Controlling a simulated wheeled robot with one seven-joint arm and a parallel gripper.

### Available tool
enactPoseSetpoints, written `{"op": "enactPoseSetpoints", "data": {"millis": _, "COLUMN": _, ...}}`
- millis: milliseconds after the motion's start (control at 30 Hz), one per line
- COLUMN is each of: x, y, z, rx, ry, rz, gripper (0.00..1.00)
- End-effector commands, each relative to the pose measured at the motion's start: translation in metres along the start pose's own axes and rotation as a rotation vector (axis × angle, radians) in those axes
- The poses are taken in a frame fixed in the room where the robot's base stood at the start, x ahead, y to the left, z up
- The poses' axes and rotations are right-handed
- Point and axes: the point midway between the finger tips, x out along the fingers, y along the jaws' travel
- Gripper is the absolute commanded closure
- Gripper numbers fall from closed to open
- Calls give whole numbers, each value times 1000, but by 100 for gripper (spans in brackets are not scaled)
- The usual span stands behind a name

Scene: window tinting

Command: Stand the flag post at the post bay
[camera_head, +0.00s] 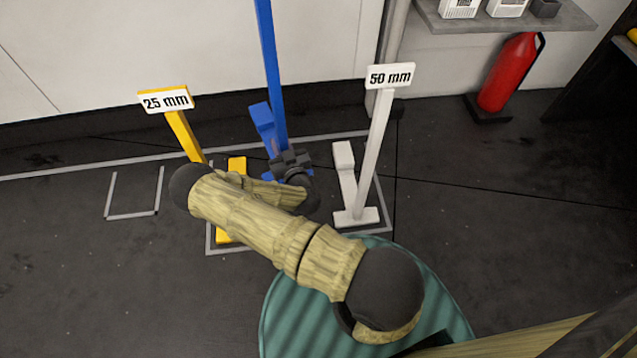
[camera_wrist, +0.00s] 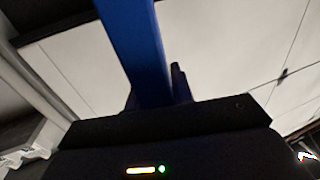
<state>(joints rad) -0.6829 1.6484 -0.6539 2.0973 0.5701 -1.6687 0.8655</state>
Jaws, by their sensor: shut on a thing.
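A tall blue post (camera_head: 270,65) stands upright or nearly so, with its top out of view and a blue foot (camera_head: 262,120) low down behind. My gripper (camera_head: 290,160) is shut on the blue post near its lower part. In the wrist view the blue post (camera_wrist: 137,45) rises between my dark jaws (camera_wrist: 160,95). A yellow post with a "25 mm" sign (camera_head: 167,100) stands to the left, and a white post with a "50 mm" sign (camera_head: 390,76) to the right. A grey outline (camera_head: 230,251) on the floor surrounds the posts' feet. I cannot tell whether the blue post's base touches the floor.
A smaller, empty grey outline (camera_head: 133,214) lies on the floor to the left. A white wall (camera_head: 180,45) stands behind. A red fire extinguisher (camera_head: 508,75) stands at the back right under a shelf (camera_head: 500,22). The dark floor at right is clear.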

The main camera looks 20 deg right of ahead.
Motion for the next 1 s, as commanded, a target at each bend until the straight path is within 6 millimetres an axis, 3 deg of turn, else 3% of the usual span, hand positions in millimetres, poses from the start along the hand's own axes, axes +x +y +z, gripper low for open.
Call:
{"op": "enactPoseSetpoints", "data": {"millis": 33, "x": 1, "y": 0, "z": -14, "rx": -1, "ry": 5, "rz": 0, "gripper": 100}}
{"op": "enactPoseSetpoints", "data": {"millis": 700, "x": 0, "y": 0, "z": -121, "rx": -2, "ry": 4, "rz": -1, "gripper": 100}}
{"op": "enactPoseSetpoints", "data": {"millis": 1000, "x": 0, "y": 0, "z": -149, "rx": -1, "ry": 4, "rz": 0, "gripper": 100}}
